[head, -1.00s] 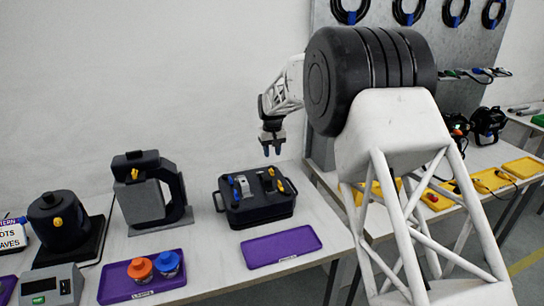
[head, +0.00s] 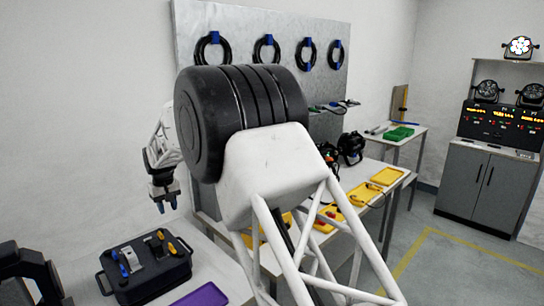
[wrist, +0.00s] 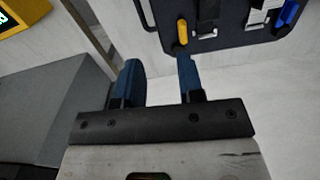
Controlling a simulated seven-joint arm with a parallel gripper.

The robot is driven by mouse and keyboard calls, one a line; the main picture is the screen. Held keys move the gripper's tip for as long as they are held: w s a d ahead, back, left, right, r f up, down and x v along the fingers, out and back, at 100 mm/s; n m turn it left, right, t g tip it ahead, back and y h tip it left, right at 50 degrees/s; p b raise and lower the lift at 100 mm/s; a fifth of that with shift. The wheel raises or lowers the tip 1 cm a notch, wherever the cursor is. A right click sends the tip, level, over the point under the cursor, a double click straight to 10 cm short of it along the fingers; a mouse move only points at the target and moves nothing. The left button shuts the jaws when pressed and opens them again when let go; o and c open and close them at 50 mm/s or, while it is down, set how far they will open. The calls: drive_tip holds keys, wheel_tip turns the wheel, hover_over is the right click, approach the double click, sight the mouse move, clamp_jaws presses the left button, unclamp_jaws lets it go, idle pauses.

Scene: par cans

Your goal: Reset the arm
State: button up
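My gripper (head: 166,207) hangs fingers down in the head view, above and slightly right of the black case. In the wrist view its two blue fingers (wrist: 160,72) stand apart with nothing between them, so it is open and empty. My white arm with its black joint fills the middle of the head view and hides part of the benches behind it.
The black case (head: 140,283) with latches stands on the white bench, a purple tray (head: 203,296) beside it. Yellow trays (head: 386,177) lie on the bench behind my arm. Cable coils (head: 266,50) hang on a grey panel. A grey cabinet (head: 482,190) stands right.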

drive_tip(key=s+d+r+m, duration=0.1)
drive_tip(key=s+d+r, duration=0.1)
drive_tip(key=d+r, duration=0.35)
drive_tip(key=s+d+r, duration=0.2)
drive_tip(key=d, duration=0.6)
drive_tip(key=s+d+r+m, duration=0.1)
drive_tip(key=s+d+r, duration=0.15)
drive_tip(key=d, duration=0.35)
drive_tip(key=s+d+r+m+t, duration=0.1)
drive_tip(key=s+d+r, duration=0.2)
drive_tip(key=s+d, duration=0.45)
drive_tip(key=s+d+r+m, duration=0.1)
drive_tip(key=s+d+r, duration=0.25)
drive_tip(key=d, duration=0.65)
drive_tip(key=s+d+f+m, duration=0.1)
drive_tip(key=s+d+f, duration=0.1)
drive_tip(key=s+d, duration=0.4)
drive_tip(key=s+d+f+m+t, duration=0.1)
drive_tip(key=s+d, duration=0.6)
drive_tip(key=s, duration=0.9)
drive_tip(key=s+d+f+m, duration=0.2)
drive_tip(key=s+d, duration=0.4)
drive_tip(key=s, duration=0.5)
drive_tip(key=shift+d+f+m, duration=0.25)
drive_tip(key=shift+f+m, duration=0.05)
drive_tip(key=shift+f, duration=0.4)
